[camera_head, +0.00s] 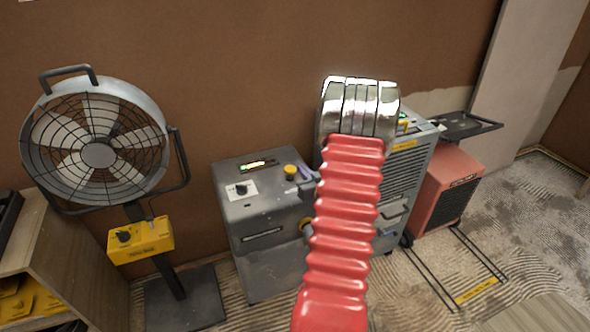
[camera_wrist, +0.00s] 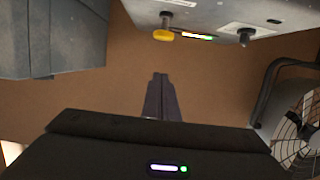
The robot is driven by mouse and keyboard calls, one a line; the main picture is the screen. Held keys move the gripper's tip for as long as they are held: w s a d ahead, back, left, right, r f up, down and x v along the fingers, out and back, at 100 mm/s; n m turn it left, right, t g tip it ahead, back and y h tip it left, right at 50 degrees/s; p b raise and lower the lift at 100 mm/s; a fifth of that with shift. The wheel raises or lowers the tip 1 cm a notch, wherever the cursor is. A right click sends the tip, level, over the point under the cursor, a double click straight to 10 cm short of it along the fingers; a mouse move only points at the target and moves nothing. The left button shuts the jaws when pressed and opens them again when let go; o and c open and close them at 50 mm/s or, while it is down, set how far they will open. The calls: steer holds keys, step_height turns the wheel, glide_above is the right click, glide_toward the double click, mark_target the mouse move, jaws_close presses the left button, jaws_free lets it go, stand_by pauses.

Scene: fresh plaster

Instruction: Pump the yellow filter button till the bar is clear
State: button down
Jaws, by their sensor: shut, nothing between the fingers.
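The yellow filter button (camera_head: 291,170) stands on the top of a grey box machine (camera_head: 262,213), at its right back edge. It also shows upside down at the top of the wrist view (camera_wrist: 164,34). The small lit bar (camera_head: 259,164) lies left of the button, with several coloured segments; the wrist view shows the bar (camera_wrist: 195,37) in yellow and green tones. My gripper (camera_wrist: 160,78) is shut and empty, its fingertips apart from the button in the wrist view. In the head view my red arm hides most of the gripper, which is just right of the button.
A black knob (camera_head: 241,189) sits on the same top, left of the button. A floor fan (camera_head: 98,153) stands to the left. A taller grey unit (camera_head: 405,165) and a red unit (camera_head: 447,190) stand to the right. A brown wall is behind.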

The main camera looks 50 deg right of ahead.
glide_above(293, 184)
step_height(293, 184, down, 2)
step_height(293, 184, down, 3)
steer(key=shift+f, duration=0.7)
steer(key=shift+f, duration=1.5)
steer(key=shift+a+f, duration=0.1)
